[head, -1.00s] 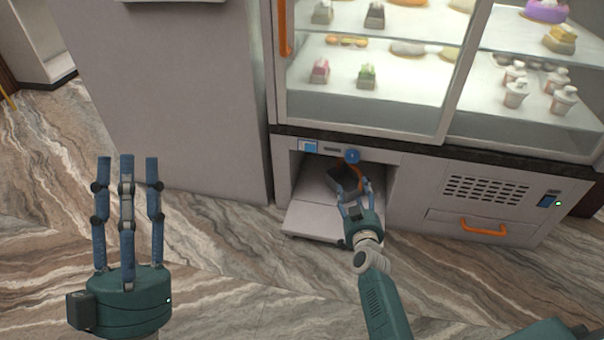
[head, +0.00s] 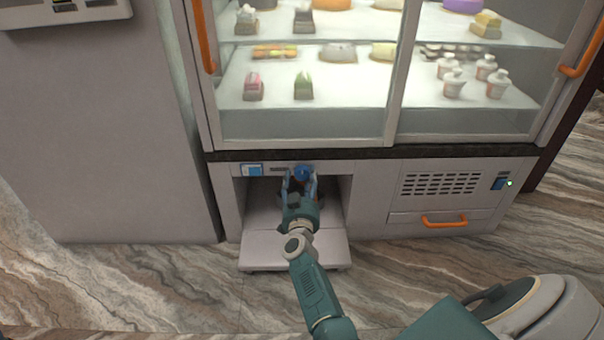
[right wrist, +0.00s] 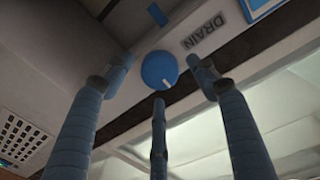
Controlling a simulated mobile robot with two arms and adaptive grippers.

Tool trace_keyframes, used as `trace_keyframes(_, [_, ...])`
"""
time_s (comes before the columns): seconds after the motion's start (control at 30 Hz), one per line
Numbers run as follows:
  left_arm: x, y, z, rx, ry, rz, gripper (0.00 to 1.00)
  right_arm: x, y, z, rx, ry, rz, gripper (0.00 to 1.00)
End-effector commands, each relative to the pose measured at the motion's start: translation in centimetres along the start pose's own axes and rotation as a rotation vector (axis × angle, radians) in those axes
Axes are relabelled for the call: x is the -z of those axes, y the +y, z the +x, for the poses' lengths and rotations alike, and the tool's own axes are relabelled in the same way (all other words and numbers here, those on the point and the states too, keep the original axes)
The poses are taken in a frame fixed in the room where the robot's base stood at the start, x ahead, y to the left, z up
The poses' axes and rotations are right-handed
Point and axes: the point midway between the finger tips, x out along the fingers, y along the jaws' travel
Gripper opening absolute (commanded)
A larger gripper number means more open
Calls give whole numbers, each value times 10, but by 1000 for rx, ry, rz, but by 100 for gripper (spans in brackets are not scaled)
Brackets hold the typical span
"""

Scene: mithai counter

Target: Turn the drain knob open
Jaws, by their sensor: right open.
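The blue drain knob (head: 303,172) sits on the front strip of the counter base, under the glass case. In the right wrist view the round knob (right wrist: 159,70) carries a white mark toward its lower right, and a DRAIN label (right wrist: 205,33) is beside it. My right gripper (head: 301,178) is at the knob, its fingers open on either side of it. In the right wrist view the open fingers (right wrist: 160,80) surround the knob with visible gaps; contact cannot be confirmed. My left gripper is out of view.
An open compartment with a lowered flap (head: 292,250) lies below the knob. To the right are a vent grille (head: 440,184), an orange drawer handle (head: 444,220) and a blue switch (head: 499,184) with a green light. The glass display case (head: 300,120) holds sweets above.

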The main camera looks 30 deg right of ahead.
Motion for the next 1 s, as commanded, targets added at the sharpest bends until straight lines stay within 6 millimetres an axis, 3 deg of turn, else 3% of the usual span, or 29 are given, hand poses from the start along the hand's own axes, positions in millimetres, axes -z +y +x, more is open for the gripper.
trace_keyframes(0.4, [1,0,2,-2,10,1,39,0,0,2,0,0,0,58])
trace_keyframes(0.63, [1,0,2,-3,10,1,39,0,-1,2,1,0,0,14])
trace_keyframes(1.0, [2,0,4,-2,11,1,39,3,-1,2,1,1,35,14])
